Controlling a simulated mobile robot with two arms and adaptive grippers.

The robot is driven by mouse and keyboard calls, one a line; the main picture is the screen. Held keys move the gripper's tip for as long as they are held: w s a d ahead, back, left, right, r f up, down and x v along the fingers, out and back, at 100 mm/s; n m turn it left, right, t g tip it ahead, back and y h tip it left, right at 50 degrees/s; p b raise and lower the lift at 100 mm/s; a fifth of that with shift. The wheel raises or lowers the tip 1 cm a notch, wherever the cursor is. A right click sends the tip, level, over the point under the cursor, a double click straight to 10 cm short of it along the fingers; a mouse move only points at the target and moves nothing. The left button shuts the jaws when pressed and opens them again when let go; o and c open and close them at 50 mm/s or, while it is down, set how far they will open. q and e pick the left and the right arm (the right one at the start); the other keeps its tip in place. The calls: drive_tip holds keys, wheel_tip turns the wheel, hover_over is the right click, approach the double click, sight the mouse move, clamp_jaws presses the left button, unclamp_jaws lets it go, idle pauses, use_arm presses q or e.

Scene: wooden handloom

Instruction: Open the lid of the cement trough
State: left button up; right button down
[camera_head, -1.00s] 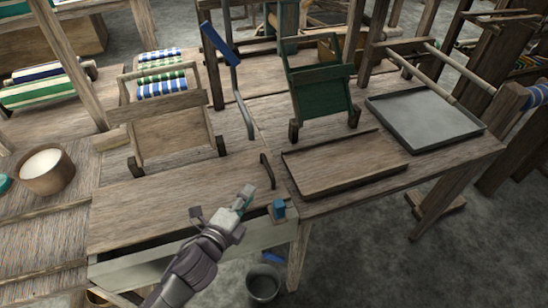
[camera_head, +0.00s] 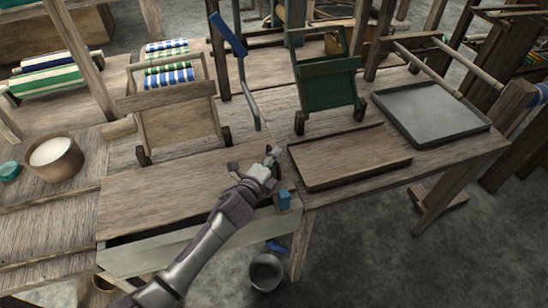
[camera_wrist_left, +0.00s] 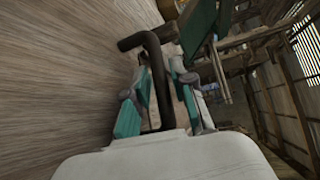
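The cement trough (camera_head: 165,252) is a pale box at the front of the bench. Its flat wooden lid (camera_head: 165,197) lies over it, with a dark gap along the front edge. My left gripper (camera_head: 272,158) is at the lid's right end and largely hides the dark handle there in the head view. In the left wrist view the bent dark handle (camera_wrist_left: 157,82) stands between the two teal-padded fingers of my left gripper (camera_wrist_left: 158,108). The fingers look apart, with gaps beside the handle. My right gripper is not in view.
A wooden tray (camera_head: 350,160) lies right of the lid, with a grey metal tray (camera_head: 430,112) beyond. A blue-handled metal bar (camera_head: 243,85) stands behind the handle. A bowl (camera_head: 55,158) is at left. A bucket (camera_head: 266,271) stands below the bench.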

sight(128, 203)
use_arm(q)
clamp_jaws()
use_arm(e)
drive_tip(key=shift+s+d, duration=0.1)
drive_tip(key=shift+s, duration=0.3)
